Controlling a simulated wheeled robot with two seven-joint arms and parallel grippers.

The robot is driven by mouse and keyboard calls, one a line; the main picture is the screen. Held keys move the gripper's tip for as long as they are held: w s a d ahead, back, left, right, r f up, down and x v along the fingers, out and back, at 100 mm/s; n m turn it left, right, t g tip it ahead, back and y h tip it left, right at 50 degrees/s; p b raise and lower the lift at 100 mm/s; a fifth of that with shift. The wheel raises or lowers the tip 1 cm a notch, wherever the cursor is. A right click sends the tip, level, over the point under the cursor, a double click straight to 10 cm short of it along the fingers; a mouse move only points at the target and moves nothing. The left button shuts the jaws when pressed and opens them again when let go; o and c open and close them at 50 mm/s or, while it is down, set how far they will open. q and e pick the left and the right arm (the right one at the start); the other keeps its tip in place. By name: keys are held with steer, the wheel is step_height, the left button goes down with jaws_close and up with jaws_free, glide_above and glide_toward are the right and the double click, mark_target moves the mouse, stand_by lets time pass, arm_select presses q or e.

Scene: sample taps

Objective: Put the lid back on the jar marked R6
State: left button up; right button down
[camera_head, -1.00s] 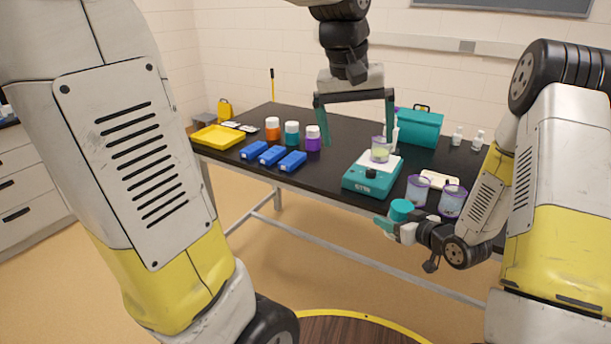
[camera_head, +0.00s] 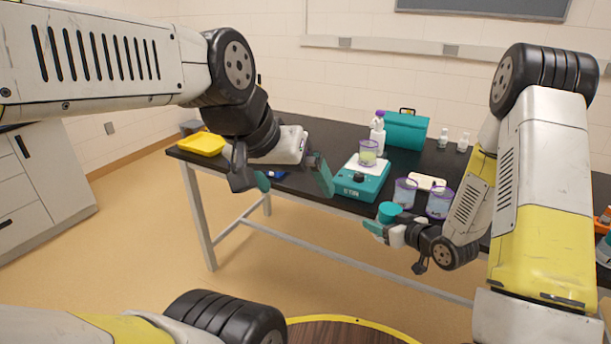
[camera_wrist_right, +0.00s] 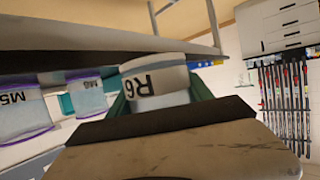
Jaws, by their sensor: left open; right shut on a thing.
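A pale jar with a white label marked R6 (camera_wrist_right: 150,84) is between the teal fingers of my right gripper (camera_head: 385,228), which is shut on it. The label reads upside down in the right wrist view. My left gripper (camera_head: 293,182) is open and empty over the front left of the table. It hides the coloured jars there. No loose lid can be made out clearly.
A teal stirrer (camera_head: 362,184) with a beaker (camera_head: 367,150) stands mid-table. Two purple-rimmed beakers (camera_head: 404,193) (camera_head: 438,202) stand close behind the held jar, near a pale flat tray (camera_head: 428,183). A teal case (camera_head: 406,131) and white bottle (camera_head: 377,140) are behind. A yellow tray (camera_head: 202,144) lies left.

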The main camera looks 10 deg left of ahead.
steer(key=shift+w+d+r+m+h, duration=0.15)
steer(key=shift+w+d+m+h, duration=0.1)
steer(key=shift+d+m+h, duration=0.1)
steer(key=w+d+r+m+t+h, duration=0.1)
steer(key=d+r+m+t+h, duration=0.1)
steer(key=d+m+h, duration=0.5)
steer(key=d+t+h, duration=0.1)
steer(key=d, duration=0.3)
steer(key=shift+w+d, duration=0.2)
steer(key=shift+w, duration=0.2)
